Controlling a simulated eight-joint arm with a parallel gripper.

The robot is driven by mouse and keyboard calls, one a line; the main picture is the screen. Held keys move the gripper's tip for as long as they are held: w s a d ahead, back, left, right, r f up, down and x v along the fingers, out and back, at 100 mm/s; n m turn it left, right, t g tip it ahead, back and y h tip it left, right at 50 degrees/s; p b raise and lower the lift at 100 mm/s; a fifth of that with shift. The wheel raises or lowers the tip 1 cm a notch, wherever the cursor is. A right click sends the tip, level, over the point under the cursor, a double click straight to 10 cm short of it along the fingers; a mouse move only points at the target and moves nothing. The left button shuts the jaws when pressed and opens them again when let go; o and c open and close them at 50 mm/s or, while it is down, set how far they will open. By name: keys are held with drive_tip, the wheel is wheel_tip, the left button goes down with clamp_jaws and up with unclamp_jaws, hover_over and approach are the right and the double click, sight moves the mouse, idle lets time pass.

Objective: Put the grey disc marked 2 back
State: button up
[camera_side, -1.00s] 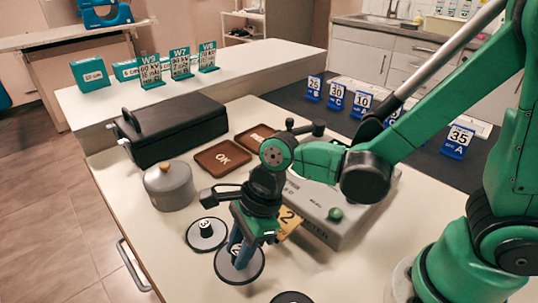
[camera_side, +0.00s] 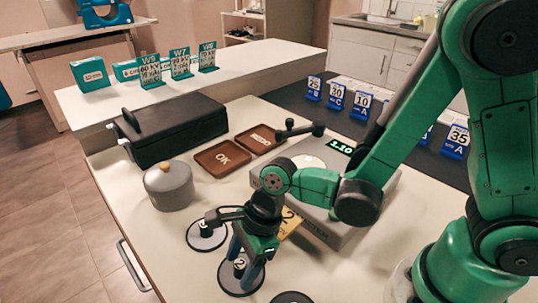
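The grey disc marked 2 (camera_side: 229,283) lies on the white bench near the front, its knob with the number 2 upright. My gripper (camera_side: 242,266) is right over it, with blue fingers apart on either side of the knob. The fingers look open; whether one touches the knob I cannot tell. A yellow card marked 2 (camera_side: 291,221) is partly hidden behind my gripper. Another disc with a knob (camera_side: 198,243) lies just behind and left, partly covered by a dark part of my gripper.
A grey meter (camera_side: 331,236) reading 1.10 stands behind right. A grey lidded pot (camera_side: 168,186), a black case (camera_side: 176,132), an OK tray (camera_side: 221,171) and a second brown tray (camera_side: 248,137) stand behind. One more disc (camera_side: 291,297) is cut off at the bottom edge.

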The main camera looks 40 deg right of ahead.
drive_tip(key=shift+r, duration=0.1)
drive_tip(key=v, duration=1.2)
drive_tip(key=w+d+r+n+t+h, duration=0.1)
drive_tip(key=d+n, duration=0.4)
drive_tip(key=n, duration=0.5)
drive_tip(key=w+d+n+t+h, duration=0.1)
drive_tip(key=d+n+t+h, duration=0.2)
drive_tip(key=n, duration=0.8)
drive_tip(key=shift+d+r+t, duration=0.4)
drive_tip(key=shift+d+t, duration=0.6)
drive_tip(key=shift+d, duration=0.75)
